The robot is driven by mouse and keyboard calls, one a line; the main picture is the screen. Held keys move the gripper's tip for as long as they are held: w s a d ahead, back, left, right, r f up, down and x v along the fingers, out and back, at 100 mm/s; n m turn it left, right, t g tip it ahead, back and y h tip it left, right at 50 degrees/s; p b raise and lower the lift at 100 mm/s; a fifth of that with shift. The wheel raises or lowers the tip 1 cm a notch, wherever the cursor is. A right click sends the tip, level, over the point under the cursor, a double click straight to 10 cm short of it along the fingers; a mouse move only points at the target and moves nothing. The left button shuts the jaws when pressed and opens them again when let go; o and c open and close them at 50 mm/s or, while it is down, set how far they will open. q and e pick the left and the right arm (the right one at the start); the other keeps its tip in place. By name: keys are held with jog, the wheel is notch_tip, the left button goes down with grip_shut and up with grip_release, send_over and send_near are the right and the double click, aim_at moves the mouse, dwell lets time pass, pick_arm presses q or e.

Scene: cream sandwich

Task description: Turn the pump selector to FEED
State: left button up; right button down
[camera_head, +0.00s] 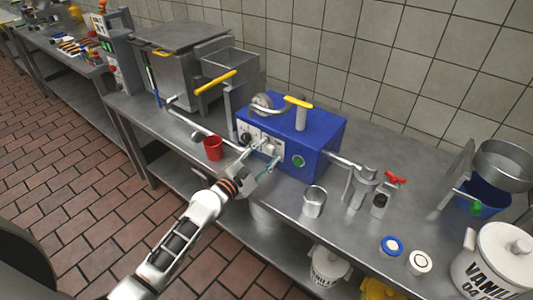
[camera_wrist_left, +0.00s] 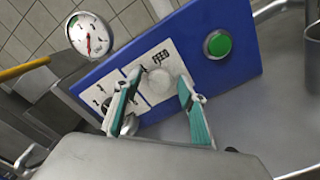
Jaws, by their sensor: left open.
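The blue pump box (camera_head: 322,140) stands on the steel bench, its front panel facing my left arm. My left gripper (camera_head: 262,161) is open at the panel. In the wrist view its two green-padded fingers (camera_wrist_left: 158,96) stand on either side of the knob; I cannot tell whether they touch it. The knob's pointer direction is not clear. My right gripper is not in view.
A green button (camera_wrist_left: 217,44), a dial gauge (camera_wrist_left: 92,34) and a dark knob (camera_wrist_left: 130,125) are close by on the pump. Pipes leave both pump sides.

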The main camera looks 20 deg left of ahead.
pick_arm(q)
jog(key=c, duration=1.1)
jog(key=shift+m, duration=0.3)
jog(key=m, duration=0.2)
jog(key=shift+m, duration=0.3)
jog(key=m, duration=0.2)
jog(key=shift+m, duration=0.4)
jog(key=m+p, duration=0.1)
jog(key=m, duration=0.2)
jog(key=m+p, duration=0.1)
jog(key=m, duration=0.3)
jog(key=shift+m, duration=0.3)
jog(key=shift+f+m, duration=0.1)
jog(key=shift+m, duration=0.2)
